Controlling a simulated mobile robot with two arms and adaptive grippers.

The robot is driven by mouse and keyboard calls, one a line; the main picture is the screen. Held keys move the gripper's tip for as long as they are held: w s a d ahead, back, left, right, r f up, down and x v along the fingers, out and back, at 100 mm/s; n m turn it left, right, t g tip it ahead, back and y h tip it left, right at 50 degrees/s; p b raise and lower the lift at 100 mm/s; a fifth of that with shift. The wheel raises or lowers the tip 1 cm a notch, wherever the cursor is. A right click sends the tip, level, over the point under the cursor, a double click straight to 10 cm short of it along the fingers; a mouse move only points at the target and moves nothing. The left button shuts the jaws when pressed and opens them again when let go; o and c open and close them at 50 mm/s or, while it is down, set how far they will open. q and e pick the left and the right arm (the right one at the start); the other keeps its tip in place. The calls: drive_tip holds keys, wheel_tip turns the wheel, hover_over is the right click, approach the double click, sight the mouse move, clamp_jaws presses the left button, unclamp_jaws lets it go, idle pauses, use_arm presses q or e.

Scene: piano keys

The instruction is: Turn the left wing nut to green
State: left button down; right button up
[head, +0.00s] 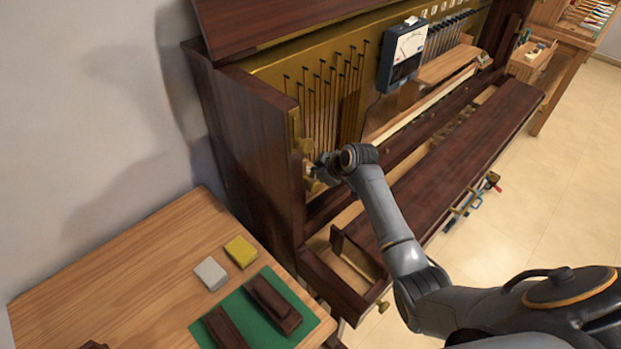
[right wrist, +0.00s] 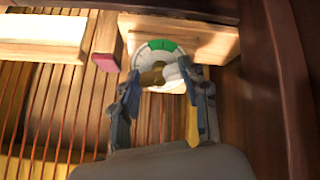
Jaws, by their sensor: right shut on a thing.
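My right gripper (head: 320,171) is at the left end of the open piano, by the brass fitting on the left side wall. In the right wrist view, its two fingers (right wrist: 162,80) stand on either side of the left wing nut (right wrist: 152,77), which is brass-coloured with a pale part, and are shut on it. Behind the nut is a round white dial (right wrist: 143,53) with a green sector (right wrist: 158,45) at its top. The fingers hide part of the dial's sides. In the head view the nut is mostly hidden by the gripper. My left gripper is not in view.
An open drawer (head: 345,270) juts out below my right arm. A wooden table (head: 120,290) at lower left holds a yellow block (head: 241,251), a grey block (head: 210,273) and a green mat (head: 245,312).

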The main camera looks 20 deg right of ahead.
drive_tip(key=shift+d+f+n+b, duration=0.1)
drive_tip(key=shift+n+b, duration=0.2)
drive_tip(key=shift+n, duration=1.5)
drive_tip(key=shift+n, duration=0.3)
